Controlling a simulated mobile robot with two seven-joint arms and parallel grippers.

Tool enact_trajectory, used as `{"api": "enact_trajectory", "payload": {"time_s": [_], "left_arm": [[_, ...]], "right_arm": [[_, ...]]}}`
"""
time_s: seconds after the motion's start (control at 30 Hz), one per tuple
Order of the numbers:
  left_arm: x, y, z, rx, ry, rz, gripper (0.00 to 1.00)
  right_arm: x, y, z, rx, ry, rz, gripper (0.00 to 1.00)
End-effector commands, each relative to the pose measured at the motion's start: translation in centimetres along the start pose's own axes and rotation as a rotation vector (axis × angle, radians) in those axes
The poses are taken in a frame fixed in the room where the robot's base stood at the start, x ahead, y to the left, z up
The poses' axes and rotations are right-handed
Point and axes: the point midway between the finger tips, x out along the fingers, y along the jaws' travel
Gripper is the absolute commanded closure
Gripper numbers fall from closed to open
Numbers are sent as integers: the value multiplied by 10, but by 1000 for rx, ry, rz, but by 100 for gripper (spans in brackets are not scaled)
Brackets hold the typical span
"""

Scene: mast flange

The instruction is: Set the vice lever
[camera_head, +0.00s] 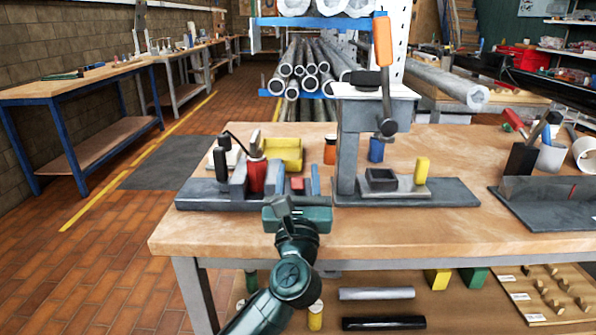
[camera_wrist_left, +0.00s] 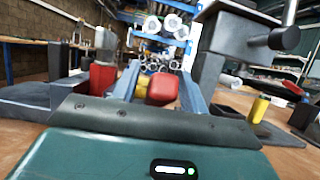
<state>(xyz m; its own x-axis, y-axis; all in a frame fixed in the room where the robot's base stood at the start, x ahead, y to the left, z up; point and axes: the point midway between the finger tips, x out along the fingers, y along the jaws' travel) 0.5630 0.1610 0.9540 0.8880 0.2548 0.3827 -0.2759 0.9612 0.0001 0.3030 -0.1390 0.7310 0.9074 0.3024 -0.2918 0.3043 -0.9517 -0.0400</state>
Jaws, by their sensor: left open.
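The vice (camera_head: 238,187) stands on a dark base at the left of the bench, with a red cylinder (camera_head: 257,176) between its grey jaws. A small red block (camera_head: 297,184) shows at the vice's right end; it looks like the lever's grip, but its link to the vice is hidden. My left gripper (camera_head: 302,183) is open at the bench's front edge. In the left wrist view its two blue-grey fingers (camera_wrist_left: 158,92) stand on either side of the red block (camera_wrist_left: 162,88); I cannot tell whether they touch it. My right gripper is not in view.
A press with an orange handle (camera_head: 383,42) stands just right of my left gripper. A yellow bin (camera_head: 284,155) and an orange jar (camera_head: 330,150) sit behind. A dark plate (camera_head: 550,205) with tool holders is at the right. The bench front (camera_head: 400,238) is clear.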

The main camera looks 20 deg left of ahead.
Motion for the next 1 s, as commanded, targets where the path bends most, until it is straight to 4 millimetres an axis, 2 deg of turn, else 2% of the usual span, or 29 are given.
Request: {"api": "enact_trajectory", "payload": {"time_s": [0.13, 0.4, 0.93, 1.0], "left_arm": [[9, 0, 0, 1, 0, 1, 56], [10, 0, 0, 0, 0, 1, 56], [10, 0, 0, 0, 0, 1, 99], [10, 0, 0, 0, 0, 1, 100]], "right_arm": [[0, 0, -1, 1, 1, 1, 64], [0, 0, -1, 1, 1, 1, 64], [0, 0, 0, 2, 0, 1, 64], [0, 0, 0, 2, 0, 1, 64]]}}
